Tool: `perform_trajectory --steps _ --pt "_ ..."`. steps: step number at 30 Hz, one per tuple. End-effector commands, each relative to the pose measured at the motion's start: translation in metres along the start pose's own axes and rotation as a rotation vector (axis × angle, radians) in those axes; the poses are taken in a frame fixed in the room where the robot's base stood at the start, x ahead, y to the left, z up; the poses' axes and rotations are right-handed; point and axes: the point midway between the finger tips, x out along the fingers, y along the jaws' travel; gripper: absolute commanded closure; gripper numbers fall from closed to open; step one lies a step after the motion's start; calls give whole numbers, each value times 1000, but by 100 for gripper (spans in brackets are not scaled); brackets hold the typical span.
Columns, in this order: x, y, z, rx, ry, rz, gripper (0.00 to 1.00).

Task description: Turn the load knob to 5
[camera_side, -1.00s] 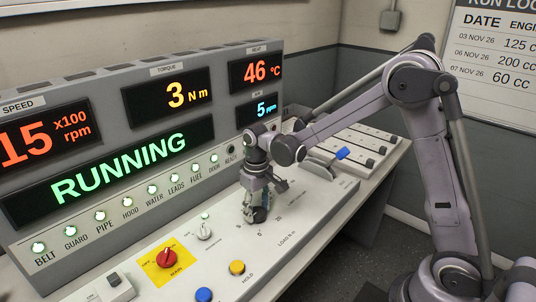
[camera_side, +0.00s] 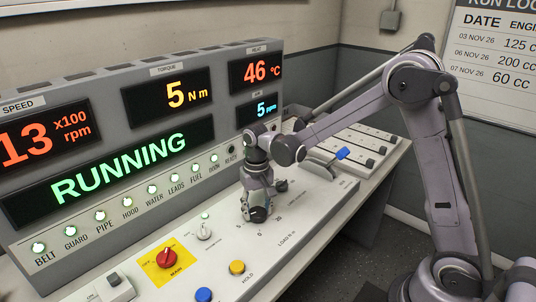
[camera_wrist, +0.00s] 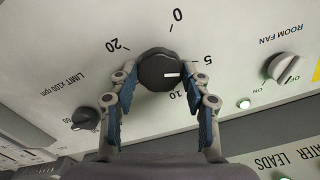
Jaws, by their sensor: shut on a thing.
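The load knob (camera_wrist: 157,69) is a dark round knob on the pale panel, ringed by the numbers 0, 5, 10 and 20. Its white pointer line points to the right in the wrist view, at or close to the 5 mark. My gripper (camera_wrist: 163,78) is shut on the knob, one blue-padded finger on each side. In the side view my gripper (camera_side: 257,212) reaches down onto the panel at the LOAD N m dial and hides most of the knob. The torque display (camera_side: 168,98) reads 5 N m.
The limit knob (camera_wrist: 86,118) and the room fan knob (camera_wrist: 287,67) stand on either side of the load knob. A red main switch (camera_side: 167,257), a yellow button (camera_side: 237,267) and a blue button (camera_side: 204,294) are nearer the front. The status display (camera_side: 120,165) reads RUNNING.

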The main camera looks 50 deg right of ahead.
Motion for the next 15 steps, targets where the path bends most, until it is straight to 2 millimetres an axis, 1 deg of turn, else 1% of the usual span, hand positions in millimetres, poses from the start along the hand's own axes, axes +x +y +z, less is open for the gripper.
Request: perform_trajectory --steps 5,6,8,15 --pt "1 0 0 -1 0 0 84" --pt "1 0 0 -1 0 0 46" --pt "1 0 0 -1 0 0 29" --pt "0 0 0 -2 0 0 29"
